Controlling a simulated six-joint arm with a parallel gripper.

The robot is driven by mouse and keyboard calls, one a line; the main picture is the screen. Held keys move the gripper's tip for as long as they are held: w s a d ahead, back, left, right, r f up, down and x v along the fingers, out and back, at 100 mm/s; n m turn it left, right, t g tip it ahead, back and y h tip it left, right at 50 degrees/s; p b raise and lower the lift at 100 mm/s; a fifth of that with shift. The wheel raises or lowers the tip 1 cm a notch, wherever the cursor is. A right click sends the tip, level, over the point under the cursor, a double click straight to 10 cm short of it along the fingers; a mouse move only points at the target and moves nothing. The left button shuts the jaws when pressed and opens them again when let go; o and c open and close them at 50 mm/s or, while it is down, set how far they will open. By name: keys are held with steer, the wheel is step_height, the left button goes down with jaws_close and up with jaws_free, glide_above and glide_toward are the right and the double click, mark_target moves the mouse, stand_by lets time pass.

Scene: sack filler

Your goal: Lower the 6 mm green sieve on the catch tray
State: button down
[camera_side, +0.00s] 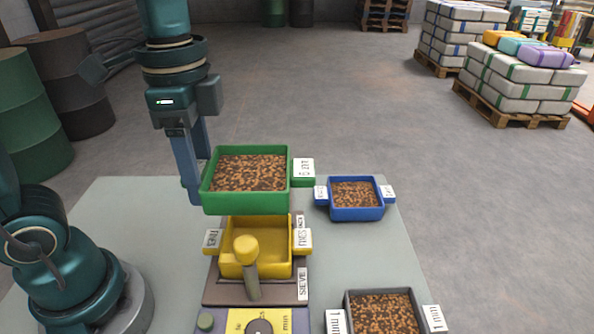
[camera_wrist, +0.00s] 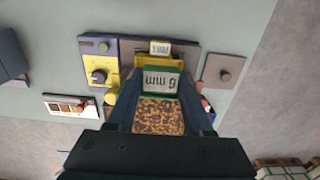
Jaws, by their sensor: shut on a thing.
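The green sieve (camera_side: 247,200) is full of brown and dark granules and hangs level over the machine, labelled 6 mm. In the wrist view its label (camera_wrist: 160,83) shows upside down between my fingers. My gripper (camera_side: 196,178) is shut on the green sieve at its left side in the side view. A yellow open box (camera_side: 258,268), apparently the catch tray, sits below on the brown machine base (camera_side: 224,292). Its visible floor is empty. The sieve hides its far part, and a gap between them is hard to judge.
A yellow-knobbed post (camera_side: 246,250) stands in front of the yellow box. A blue sieve (camera_side: 357,213) with granules sits to the right, and a grey one (camera_side: 352,297) marked 1 mm nearer. A yellow control panel (camera_side: 240,321) is at the front. The bench is clear between.

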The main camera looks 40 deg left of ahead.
mark_target(217, 239)
steer(key=shift+f, duration=3.85)
steer(key=shift+f, duration=0.7)
jaws_free()
steer(key=shift+r, duration=3.95)
